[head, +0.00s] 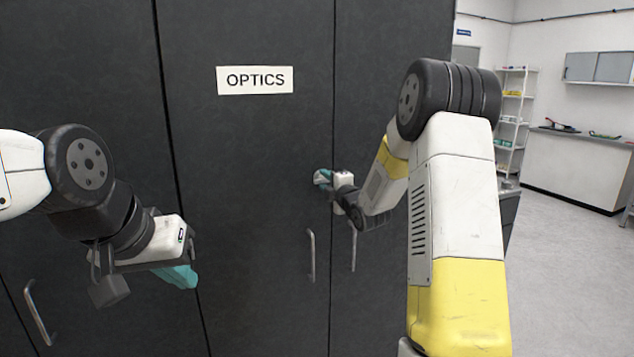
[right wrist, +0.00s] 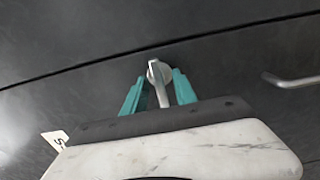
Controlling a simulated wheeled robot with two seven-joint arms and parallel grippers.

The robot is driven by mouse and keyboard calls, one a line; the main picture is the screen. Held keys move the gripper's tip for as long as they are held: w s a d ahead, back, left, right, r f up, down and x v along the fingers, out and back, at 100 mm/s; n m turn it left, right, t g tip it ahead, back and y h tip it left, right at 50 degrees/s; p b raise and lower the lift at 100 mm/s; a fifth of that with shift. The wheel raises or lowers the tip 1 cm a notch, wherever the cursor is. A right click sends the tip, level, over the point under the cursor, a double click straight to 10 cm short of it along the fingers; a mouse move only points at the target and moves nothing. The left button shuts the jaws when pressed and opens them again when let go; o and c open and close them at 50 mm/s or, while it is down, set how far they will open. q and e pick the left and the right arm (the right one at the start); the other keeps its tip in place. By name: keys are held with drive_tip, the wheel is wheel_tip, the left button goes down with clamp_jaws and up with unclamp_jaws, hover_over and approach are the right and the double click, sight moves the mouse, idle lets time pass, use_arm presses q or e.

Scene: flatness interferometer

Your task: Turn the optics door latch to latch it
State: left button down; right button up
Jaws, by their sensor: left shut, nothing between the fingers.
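The optics door (head: 245,190) is a dark panel with a white OPTICS label (head: 254,80). The door latch, a small silver lever on a round base (right wrist: 157,78), shows in the right wrist view beside the panel seam. Its lever points away from the seam, toward my gripper. My right gripper (head: 322,178) is at the door face near that seam. Its teal fingers (right wrist: 156,88) stand on either side of the lever, with a visible gap on each side. In the head view the gripper hides the latch. My left gripper (head: 183,277) is shut and empty, in front of the cabinet at lower left.
Vertical bar handles sit on the panels: one (head: 311,256) below the right gripper, one (head: 353,248) just right of it, one (head: 39,312) at far left. A shelf rack (head: 512,120) and a white counter (head: 575,170) stand at the back right. The floor there is open.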

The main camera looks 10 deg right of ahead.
drive_tip(key=shift+w, duration=0.15)
clamp_jaws()
